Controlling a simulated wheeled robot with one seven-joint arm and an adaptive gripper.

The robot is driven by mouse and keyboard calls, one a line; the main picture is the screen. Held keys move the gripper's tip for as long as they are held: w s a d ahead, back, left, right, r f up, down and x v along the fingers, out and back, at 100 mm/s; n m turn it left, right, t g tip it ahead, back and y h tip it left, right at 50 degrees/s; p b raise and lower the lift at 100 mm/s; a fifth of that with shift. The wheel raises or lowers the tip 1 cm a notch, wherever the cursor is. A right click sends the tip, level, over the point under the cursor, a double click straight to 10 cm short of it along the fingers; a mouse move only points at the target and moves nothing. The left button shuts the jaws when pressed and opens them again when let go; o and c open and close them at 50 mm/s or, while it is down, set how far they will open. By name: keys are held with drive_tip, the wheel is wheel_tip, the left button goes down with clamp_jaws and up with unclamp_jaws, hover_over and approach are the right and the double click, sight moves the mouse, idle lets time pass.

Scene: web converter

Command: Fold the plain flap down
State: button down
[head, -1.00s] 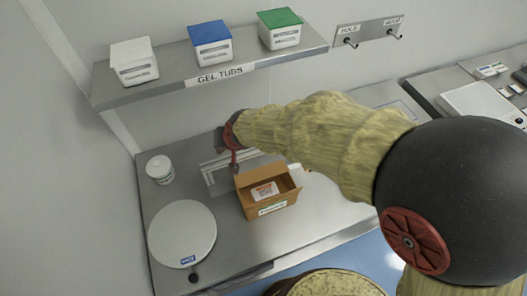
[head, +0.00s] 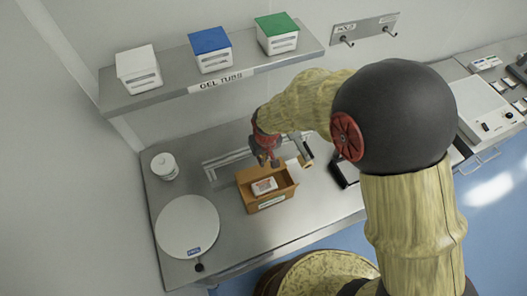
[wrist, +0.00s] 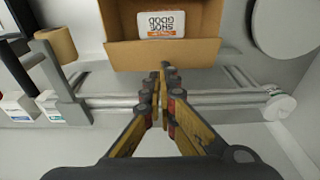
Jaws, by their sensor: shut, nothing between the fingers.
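An open brown carton (head: 266,203) stands on the steel bench, with a white printed packet (head: 264,186) inside. The packet also shows in the wrist view (wrist: 162,23), through the carton's open top. A plain brown panel (wrist: 165,55) of the carton faces my gripper in that view; I cannot tell whether it is the flap or a wall. A label marks the carton's front side in the head view. My gripper (wrist: 164,68) is shut and empty, its tips close to the plain panel; contact is unclear. In the head view my gripper (head: 268,160) is behind the carton.
A tape holder with a tan roll (wrist: 58,45) stands beside the carton, right of it in the head view. A metal frame (head: 222,168) lies behind the carton. A round white scale (head: 187,226) and a white tub (head: 164,166) stand to the left. A shelf (head: 175,88) holds tubs above.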

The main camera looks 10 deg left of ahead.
sight(265, 175)
drive_tip(key=shift+s+d+f+p, duration=0.1)
drive_tip(key=shift+s+f, duration=0.05)
drive_tip(key=shift+f, duration=0.7)
drive_tip(key=shift+s+d+f+p, duration=0.1)
drive_tip(key=shift+s+f, duration=0.05)
drive_tip(key=shift+f, duration=0.7)
drive_tip(key=shift+s+d+f+p, duration=0.1)
drive_tip(key=shift+s+f, duration=0.05)
drive_tip(key=shift+f, duration=0.7)
drive_tip(key=f+b, duration=0.1)
drive_tip(key=s+f+b, duration=0.1)
drive_tip(key=b, duration=0.1)
drive_tip(key=shift+s+d, duration=0.25)
drive_tip(key=shift+d, duration=0.15)
drive_tip(key=shift+r, duration=0.2)
